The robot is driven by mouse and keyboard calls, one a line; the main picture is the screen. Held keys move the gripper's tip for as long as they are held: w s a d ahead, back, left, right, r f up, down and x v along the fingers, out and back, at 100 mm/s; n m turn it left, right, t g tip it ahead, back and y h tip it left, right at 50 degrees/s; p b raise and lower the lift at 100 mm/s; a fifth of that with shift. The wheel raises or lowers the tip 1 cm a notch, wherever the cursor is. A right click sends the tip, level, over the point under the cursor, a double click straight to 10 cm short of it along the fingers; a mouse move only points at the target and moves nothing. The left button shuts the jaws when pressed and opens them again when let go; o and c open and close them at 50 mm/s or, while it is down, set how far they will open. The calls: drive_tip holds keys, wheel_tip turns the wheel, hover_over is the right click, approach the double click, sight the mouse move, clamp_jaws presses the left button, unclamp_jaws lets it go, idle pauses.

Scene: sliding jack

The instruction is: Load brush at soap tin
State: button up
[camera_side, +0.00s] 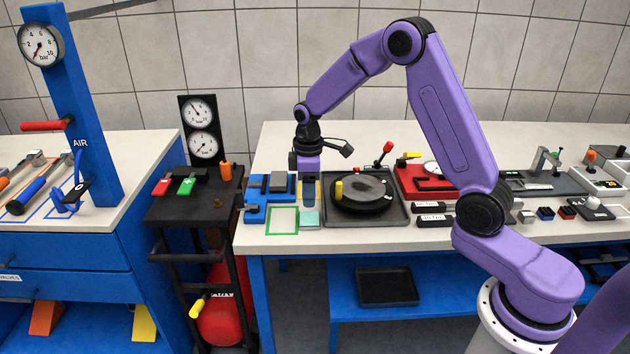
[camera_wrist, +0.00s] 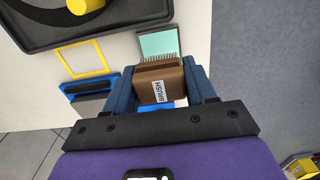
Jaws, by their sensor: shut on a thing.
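My gripper (camera_side: 309,192) points down over the left part of the bench, beside the black tray. In the wrist view my gripper (camera_wrist: 162,88) is shut on the brush (camera_wrist: 172,80), a brown block with a white label reading BRUSH. Its pale bristles show along the far edge. The soap tin, apparently the teal square (camera_wrist: 161,42), lies just beyond the bristles and is partly covered by the brush. In the side view the teal tin (camera_side: 309,219) sits in front of the fingers at the bench edge. I cannot tell whether the bristles touch it.
A black tray (camera_side: 364,221) with a round plate and yellow knob stands close right. A green-framed pale pad (camera_side: 282,220) and a blue fixture (camera_side: 256,196) are left. A yellow-outlined square (camera_wrist: 84,60) shows in the wrist view. The bench's front edge is near.

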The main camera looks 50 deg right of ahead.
sight(310, 219)
drive_tip(key=shift+f, duration=2.35)
drive_tip(key=shift+f, duration=0.6)
idle(0.4)
drive_tip(key=shift+r, duration=3.55)
